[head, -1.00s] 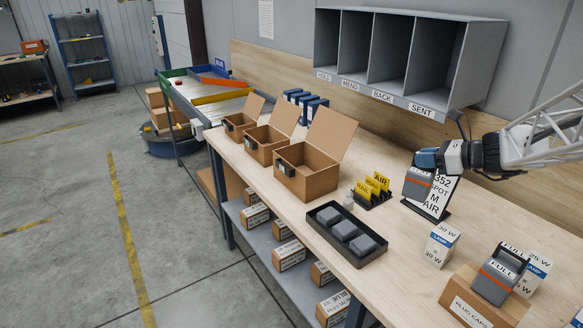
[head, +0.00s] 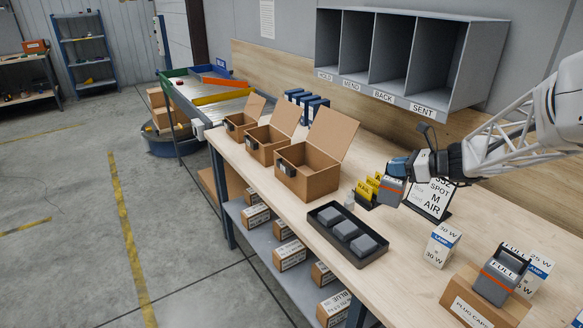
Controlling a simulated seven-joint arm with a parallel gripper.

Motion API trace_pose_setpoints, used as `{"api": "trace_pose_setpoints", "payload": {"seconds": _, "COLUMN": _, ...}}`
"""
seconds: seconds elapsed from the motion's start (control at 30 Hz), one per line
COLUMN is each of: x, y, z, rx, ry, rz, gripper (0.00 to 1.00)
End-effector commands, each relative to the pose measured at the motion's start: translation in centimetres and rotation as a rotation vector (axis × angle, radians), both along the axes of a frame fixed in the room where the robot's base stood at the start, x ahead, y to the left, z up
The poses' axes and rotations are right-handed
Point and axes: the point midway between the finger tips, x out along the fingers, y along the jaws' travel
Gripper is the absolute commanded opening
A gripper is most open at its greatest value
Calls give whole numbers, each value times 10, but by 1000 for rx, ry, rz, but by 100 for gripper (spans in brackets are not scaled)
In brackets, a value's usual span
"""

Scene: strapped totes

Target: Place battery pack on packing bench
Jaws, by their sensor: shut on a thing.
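My gripper (head: 399,167) is shut on a grey battery pack (head: 391,191) with an orange stripe. It holds the pack above the packing bench (head: 308,228), in front of the sign and beside the yellow cards. The pack's underside seems clear of the bench top, though the exact gap is hard to tell. Another grey pack with an orange stripe, marked FULL (head: 498,275), stands on the plug caps box at the front right. The fingertips are small and partly hidden by the pack.
A black tray (head: 368,259) with grey blocks lies mid-bench. Open cartons (head: 308,182) stand to the left. A black-framed sign (head: 429,197) and yellow cards (head: 367,190) are close to the pack. Lamp boxes (head: 442,245) stand to the right. Grey pigeonholes (head: 400,60) hang above the bench.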

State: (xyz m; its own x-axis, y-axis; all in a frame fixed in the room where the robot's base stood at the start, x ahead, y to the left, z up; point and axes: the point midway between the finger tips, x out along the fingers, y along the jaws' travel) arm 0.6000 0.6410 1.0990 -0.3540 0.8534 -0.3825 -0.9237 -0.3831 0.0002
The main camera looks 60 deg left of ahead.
Motion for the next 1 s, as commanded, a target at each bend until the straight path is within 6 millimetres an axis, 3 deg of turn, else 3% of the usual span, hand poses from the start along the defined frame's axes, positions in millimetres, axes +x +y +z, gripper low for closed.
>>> {"api": "trace_pose_setpoints", "payload": {"seconds": 0.47, "x": 0, "y": 0, "z": -1, "rx": 1, "ry": 0, "rz": 0, "gripper": 0}}
{"api": "trace_pose_setpoints", "payload": {"seconds": 1.0, "x": 1, "y": 0, "z": -56, "rx": 1, "ry": -1, "rz": -1, "gripper": 0}}
